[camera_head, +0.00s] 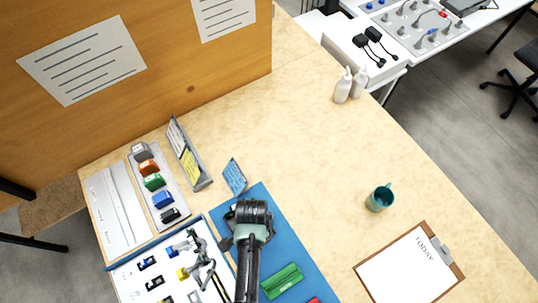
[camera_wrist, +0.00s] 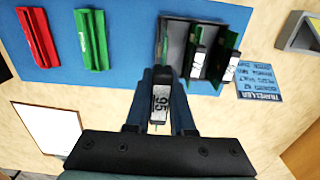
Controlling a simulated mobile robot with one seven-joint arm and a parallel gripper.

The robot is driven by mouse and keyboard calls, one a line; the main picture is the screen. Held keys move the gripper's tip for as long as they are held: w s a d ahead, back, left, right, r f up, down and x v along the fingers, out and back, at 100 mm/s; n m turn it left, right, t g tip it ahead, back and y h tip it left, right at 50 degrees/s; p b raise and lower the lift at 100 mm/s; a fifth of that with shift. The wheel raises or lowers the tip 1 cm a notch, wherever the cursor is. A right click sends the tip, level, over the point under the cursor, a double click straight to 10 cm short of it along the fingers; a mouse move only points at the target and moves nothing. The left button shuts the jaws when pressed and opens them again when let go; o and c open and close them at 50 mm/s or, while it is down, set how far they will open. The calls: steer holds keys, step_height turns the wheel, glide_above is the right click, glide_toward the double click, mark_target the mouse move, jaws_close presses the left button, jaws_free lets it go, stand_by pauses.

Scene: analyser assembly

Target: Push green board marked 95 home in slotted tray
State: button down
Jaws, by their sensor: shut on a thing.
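My gripper (camera_wrist: 162,76) is shut on the green board marked 95 (camera_wrist: 159,104), whose white label faces the wrist camera between the fingers. A thin green edge of this board shows past the fingertips, at the left end of the dark slotted tray (camera_wrist: 178,32). How deep the board sits in its slot is hidden by the fingers. Two other green boards with white labels (camera_wrist: 197,62) (camera_wrist: 230,68) stand in the tray to the right. In the head view my gripper (camera_head: 250,215) is over the blue mat and hides most of the tray.
A green piece (camera_wrist: 91,40) and a red piece (camera_wrist: 38,37) lie on the blue mat (camera_wrist: 130,35). A blue traveller card (camera_wrist: 258,80) is beside the tray. A clipboard (camera_head: 412,265) and a teal mug (camera_head: 379,198) stand to the right. The upper middle of the table is clear.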

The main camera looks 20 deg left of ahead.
steer(key=shift+a+f+b, duration=0.15)
steer(key=shift+f+b, duration=2.05)
steer(key=shift+f, duration=0.15)
steer(key=shift+f+b, duration=1.9)
steer(key=shift+f, duration=0.4)
steer(key=shift+f+b, duration=0.3)
steer(key=shift+f, duration=0.05)
steer(key=shift+c, duration=1.8)
jaws_free()
